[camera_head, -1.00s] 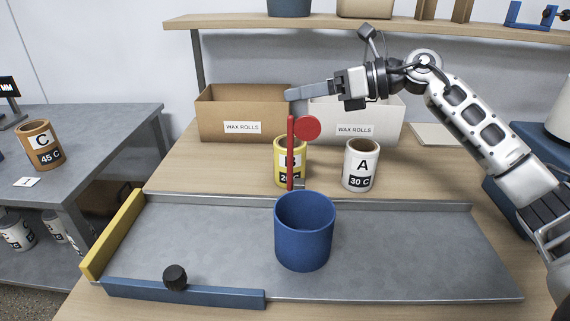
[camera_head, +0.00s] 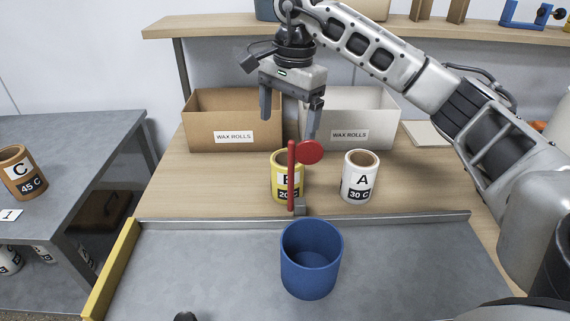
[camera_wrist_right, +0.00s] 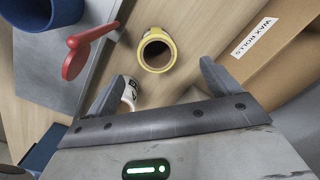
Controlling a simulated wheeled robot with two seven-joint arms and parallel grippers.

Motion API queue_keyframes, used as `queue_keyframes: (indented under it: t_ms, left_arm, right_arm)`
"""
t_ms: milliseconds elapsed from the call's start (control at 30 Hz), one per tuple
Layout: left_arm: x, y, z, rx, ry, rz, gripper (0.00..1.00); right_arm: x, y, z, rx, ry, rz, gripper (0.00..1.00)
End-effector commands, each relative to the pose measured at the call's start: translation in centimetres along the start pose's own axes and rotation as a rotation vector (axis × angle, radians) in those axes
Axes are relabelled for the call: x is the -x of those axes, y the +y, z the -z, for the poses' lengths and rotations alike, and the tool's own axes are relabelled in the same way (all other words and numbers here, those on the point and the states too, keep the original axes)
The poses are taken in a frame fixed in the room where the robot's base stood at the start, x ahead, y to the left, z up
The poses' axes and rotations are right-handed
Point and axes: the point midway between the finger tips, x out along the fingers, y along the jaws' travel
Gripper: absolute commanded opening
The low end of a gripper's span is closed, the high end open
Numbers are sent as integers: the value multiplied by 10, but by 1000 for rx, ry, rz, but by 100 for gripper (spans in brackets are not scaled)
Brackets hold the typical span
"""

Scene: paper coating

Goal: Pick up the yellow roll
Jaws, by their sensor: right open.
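The yellow roll (camera_head: 280,185), labelled B and 20 C, stands upright on the wooden table behind the tray's back rim. A red lever (camera_head: 291,175) with a round red end partly covers it in the head view. My right gripper (camera_head: 288,128) is open and empty above and behind the roll, pointing down. In the right wrist view the yellow roll (camera_wrist_right: 165,37) shows its open top ahead, between the open fingers (camera_wrist_right: 170,85) and apart from them. My left gripper is not in view.
A white roll A (camera_head: 356,180) stands right of the yellow one. Two wax-roll boxes, brown (camera_head: 213,137) and white (camera_head: 365,120), stand behind. A blue cup (camera_head: 311,275) is on the grey tray (camera_head: 210,265) in front. A shelf (camera_head: 200,30) runs above the boxes.

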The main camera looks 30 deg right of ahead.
Motion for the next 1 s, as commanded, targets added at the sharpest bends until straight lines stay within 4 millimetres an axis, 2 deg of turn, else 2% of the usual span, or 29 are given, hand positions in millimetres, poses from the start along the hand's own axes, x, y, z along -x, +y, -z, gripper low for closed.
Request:
queue_keyframes:
  t_ms: [33,100,200,267,600,1000]
  left_arm:
    - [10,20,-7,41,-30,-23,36]
    - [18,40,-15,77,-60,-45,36]
    - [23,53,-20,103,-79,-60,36]
    - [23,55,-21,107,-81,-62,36]
    - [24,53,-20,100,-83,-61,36]
    - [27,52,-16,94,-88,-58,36]
  right_arm:
    - [10,0,-3,46,16,-20,89]
    - [15,2,-4,94,32,-48,89]
    - [12,5,-4,128,42,-70,89]
    - [4,6,-4,133,43,-76,89]
    - [-66,11,-1,131,41,-73,89]
    - [-104,12,1,129,40,-73,89]
